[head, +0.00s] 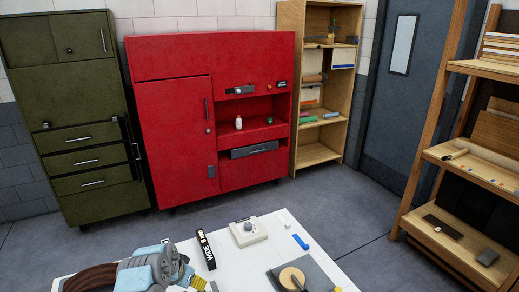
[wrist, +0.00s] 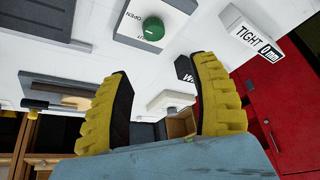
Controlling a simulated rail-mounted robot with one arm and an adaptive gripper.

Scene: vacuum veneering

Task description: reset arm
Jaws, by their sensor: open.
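My gripper shows in the wrist view (wrist: 162,72) with its two yellow ribbed fingers spread wide and nothing held between them. In the head view my gripper (head: 196,283) is low over the left part of the white table (head: 228,278), and my arm hides part of that table. A control box with a green knob (wrist: 151,29) is beyond the fingertips in the wrist view.
A black block marked WIDE (head: 206,250) stands beside my arm. A white block reads TIGHT (wrist: 250,36). A grey board (head: 318,270) carries a wooden disc (head: 291,277). Behind are a red cabinet (head: 175,130), green cabinet (head: 65,90) and wooden shelves (head: 299,30). Floor between is clear.

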